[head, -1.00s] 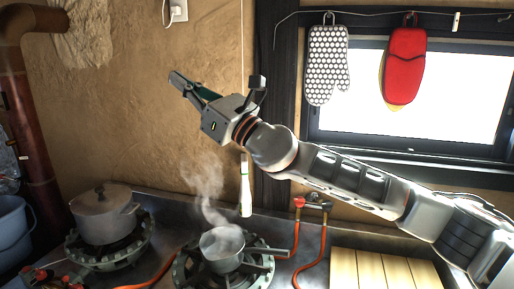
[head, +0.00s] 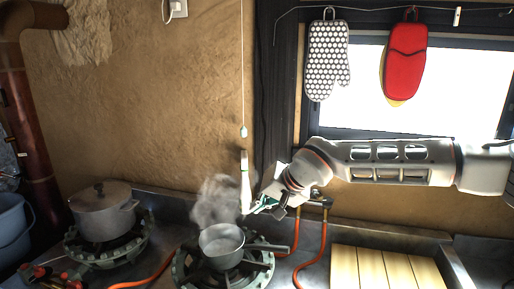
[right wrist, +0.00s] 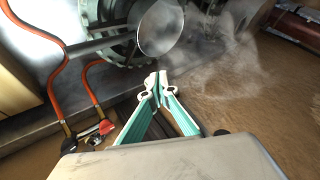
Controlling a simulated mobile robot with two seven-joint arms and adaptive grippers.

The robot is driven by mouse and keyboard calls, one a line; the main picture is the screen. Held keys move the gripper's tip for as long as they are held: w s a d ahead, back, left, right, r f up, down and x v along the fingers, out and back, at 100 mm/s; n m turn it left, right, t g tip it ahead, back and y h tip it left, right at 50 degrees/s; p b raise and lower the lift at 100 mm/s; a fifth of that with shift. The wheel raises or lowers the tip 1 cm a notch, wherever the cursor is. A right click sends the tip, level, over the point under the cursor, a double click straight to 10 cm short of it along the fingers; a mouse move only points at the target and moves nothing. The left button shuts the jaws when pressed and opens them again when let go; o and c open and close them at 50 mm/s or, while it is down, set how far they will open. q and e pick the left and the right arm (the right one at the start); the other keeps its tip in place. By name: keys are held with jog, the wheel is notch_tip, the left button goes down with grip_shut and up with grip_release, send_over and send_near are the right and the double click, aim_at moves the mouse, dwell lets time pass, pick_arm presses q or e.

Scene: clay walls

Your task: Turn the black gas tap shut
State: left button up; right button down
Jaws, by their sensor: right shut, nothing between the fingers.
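The gas taps sit on a short pipe at the back of the counter, under the window. A small dark knob that looks like the black gas tap (head: 316,193) shows just right of my right wrist in the head view. A red tap (right wrist: 105,128) shows in the right wrist view; in the head view my gripper hides it. My right gripper (head: 255,208) is shut and empty, pointing left, left of the taps and not touching them. Its closed fingertips also show in the right wrist view (right wrist: 157,83). My left gripper is not in view.
A steaming saucepan (head: 221,250) stands on the near burner, close below my right gripper. A lidded pot (head: 102,212) stands on the left burner. A white hanging cord handle (head: 245,183) is just behind the fingertips. Orange hoses (head: 311,262) and a wooden board (head: 372,271) lie right.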

jog(key=w+d+f+n+h, duration=0.2)
jog(key=w+d+h, duration=0.15)
jog(key=d, duration=0.85)
jog(key=n+t+h, duration=0.1)
jog(key=n+h, duration=0.1)
jog(key=h, duration=0.3)
send_near(328, 202)
notch_tip(328, 202, down, 2)
jog(key=s+d, duration=0.2)
jog(key=b+x, duration=0.4)
jog(key=x, duration=0.3)
jog(key=shift+a+b, duration=0.2)
jog(key=shift+b, duration=0.15)
jog(key=shift+w+a+r, duration=0.1)
jog(key=shift+w+r, duration=0.05)
jog(key=shift+r, duration=0.05)
jog(key=shift+w+a+r+p, duration=0.15)
jog(key=shift+w+p, duration=0.1)
jog(key=shift+p, duration=0.2)
jog(key=shift+a+p, duration=0.1)
jog(key=shift+p, duration=1.7)
